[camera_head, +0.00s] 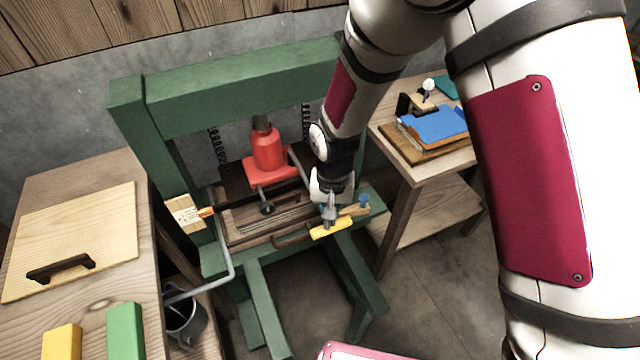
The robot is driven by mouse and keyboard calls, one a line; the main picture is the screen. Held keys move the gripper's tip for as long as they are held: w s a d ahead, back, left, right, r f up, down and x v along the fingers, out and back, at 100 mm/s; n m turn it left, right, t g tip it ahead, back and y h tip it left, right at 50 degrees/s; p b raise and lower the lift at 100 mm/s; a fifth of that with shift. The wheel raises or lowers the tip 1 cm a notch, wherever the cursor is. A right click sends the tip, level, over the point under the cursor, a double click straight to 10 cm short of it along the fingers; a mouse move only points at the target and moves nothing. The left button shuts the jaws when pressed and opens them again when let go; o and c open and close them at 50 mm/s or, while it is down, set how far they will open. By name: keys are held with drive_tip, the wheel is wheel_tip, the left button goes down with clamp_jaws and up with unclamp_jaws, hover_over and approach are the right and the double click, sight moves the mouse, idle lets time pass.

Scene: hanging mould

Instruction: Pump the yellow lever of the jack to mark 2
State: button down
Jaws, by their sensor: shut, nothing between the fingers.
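The red jack (267,150) stands inside the green press frame (240,82), on a red base. A grey bar runs from the jack toward the yellow lever grip (331,229), partly hidden by my arm. My gripper (330,222) points down, shut and empty, right at the yellow grip; I cannot tell whether it touches it. A pale scale plate (184,214) with small marks is on the frame's left side, and an orange pointer (207,211) is at its right edge. The numbers are too small to read.
A small blue knob (364,200) is just right of my gripper. A wooden table with a lidded board (75,235) and yellow and green blocks stands left. A side table with a blue cloth-like item (437,123) stands right. A grey bent pipe (229,265) juts out at lower left.

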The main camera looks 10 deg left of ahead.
wheel_tip(320, 180, down, 6)
drive_tip(key=b, duration=0.2)
wheel_tip(320, 180, up, 14)
drive_tip(key=p, duration=0.5)
idle(0.3)
drive_tip(key=shift+f+b, duration=0.7)
drive_tip(key=shift+f, duration=3.95)
drive_tip(key=shift+r, duration=0.15)
wheel_tip(320, 180, up, 9)
drive_tip(key=p, duration=0.2)
drive_tip(key=shift+p, duration=0.4)
drive_tip(key=shift+r, duration=0.1)
